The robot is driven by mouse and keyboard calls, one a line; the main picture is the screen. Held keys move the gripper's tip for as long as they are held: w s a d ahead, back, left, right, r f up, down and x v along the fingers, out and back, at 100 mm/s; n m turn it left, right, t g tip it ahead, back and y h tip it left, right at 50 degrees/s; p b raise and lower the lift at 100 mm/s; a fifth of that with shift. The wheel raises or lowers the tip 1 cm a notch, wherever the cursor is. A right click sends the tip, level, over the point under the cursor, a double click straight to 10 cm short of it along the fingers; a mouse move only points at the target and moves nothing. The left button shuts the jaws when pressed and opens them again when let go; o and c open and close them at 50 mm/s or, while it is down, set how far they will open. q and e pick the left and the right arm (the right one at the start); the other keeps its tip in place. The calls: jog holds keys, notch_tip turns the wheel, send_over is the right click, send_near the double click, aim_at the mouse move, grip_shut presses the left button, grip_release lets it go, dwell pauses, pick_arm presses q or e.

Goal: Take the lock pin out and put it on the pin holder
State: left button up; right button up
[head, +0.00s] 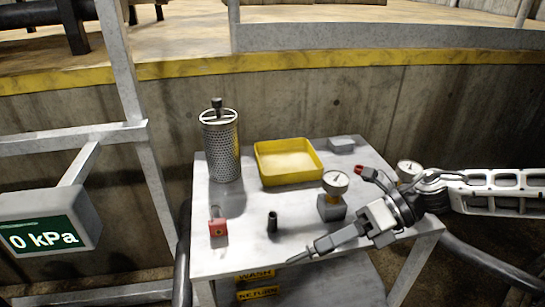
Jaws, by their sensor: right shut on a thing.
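My right gripper (318,246) reaches in from the right over the table's front part, pointing left and down. It is shut, and a thin dark piece at its tips (298,258) looks like the lock pin, though it is hard to tell from the fingers. A small black upright cylinder (272,222), perhaps the pin holder, stands on the table just beyond and left of the tips, apart from them. A red block with a grey top (218,228) stands further left. My left gripper is not in view.
On the grey table (245,255) stand a perforated metal cylinder (220,150), a yellow tray (290,182) and a gauge on a block (333,206). A second gauge (408,167) and a red-tipped part (359,170) are near my right arm. A pressure display (48,235) reads 0 kPa at left.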

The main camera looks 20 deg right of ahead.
jog(key=shift+s+d, duration=0.15)
jog(key=shift+d, duration=0.15)
jog(key=shift+n+g, duration=0.4)
